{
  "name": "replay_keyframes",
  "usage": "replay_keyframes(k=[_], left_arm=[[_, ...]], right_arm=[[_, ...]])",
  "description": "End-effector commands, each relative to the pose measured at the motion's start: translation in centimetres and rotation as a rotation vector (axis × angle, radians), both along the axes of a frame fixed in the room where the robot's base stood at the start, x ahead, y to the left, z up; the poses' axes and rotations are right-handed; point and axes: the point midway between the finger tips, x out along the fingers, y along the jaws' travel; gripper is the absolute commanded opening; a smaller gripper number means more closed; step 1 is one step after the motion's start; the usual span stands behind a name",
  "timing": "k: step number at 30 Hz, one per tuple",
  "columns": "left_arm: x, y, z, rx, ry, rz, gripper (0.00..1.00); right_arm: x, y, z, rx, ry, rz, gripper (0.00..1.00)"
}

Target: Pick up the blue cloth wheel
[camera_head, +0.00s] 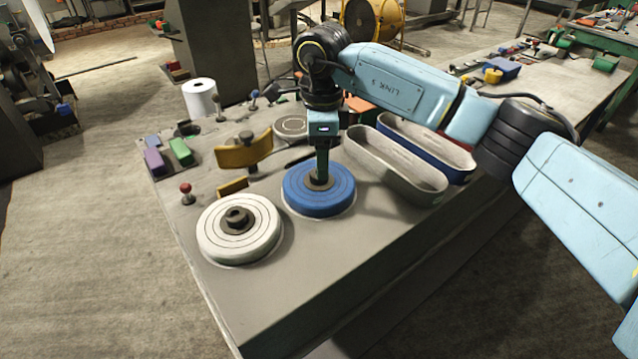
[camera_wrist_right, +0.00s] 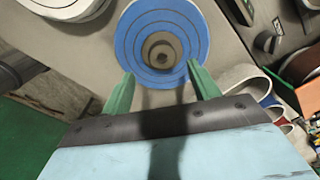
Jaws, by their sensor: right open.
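The blue cloth wheel (camera_head: 320,204) lies flat on the bench, with ring stitching and a dark hub at its middle. It also shows in the right wrist view (camera_wrist_right: 133,40), hub included. My right gripper (camera_head: 320,178) points down over the wheel's hub. In the right wrist view its two green fingers (camera_wrist_right: 158,82) are apart with nothing between them, and the hub appears just past their tips. I cannot tell whether the fingertips touch the wheel. A white cloth wheel (camera_head: 258,240) with a dark hub lies beside it to the left. My left gripper is not in view.
A yellow curved piece (camera_head: 243,153), a red-knobbed peg (camera_head: 187,193), coloured blocks (camera_head: 180,151) and a white roll (camera_head: 200,98) are on the left. The bench front is clear.

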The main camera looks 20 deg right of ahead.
Motion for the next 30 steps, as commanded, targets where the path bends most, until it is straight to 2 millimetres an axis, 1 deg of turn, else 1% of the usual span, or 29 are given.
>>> replay_keyframes(k=[3, 8, 11, 17, 27, 30], left_arm=[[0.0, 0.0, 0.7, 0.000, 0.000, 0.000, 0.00], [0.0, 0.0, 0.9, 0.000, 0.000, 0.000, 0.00], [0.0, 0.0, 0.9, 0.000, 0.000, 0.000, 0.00], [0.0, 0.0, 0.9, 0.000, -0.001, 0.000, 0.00], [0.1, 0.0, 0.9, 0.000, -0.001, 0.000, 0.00], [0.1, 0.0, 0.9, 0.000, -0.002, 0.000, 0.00]], right_arm=[[0.4, 0.4, -1.8, 0.001, 0.006, -0.001, 0.61], [0.5, 0.4, -3.9, 0.001, 0.004, 0.000, 0.61], [0.5, 0.4, -4.4, 0.001, 0.002, 0.000, 0.61], [0.5, 0.4, -4.4, 0.001, 0.001, 0.000, 0.61], [0.5, 0.4, -4.4, 0.001, 0.001, 0.000, 0.16], [0.6, 0.4, -4.3, 0.002, -0.001, 0.000, 0.05]])
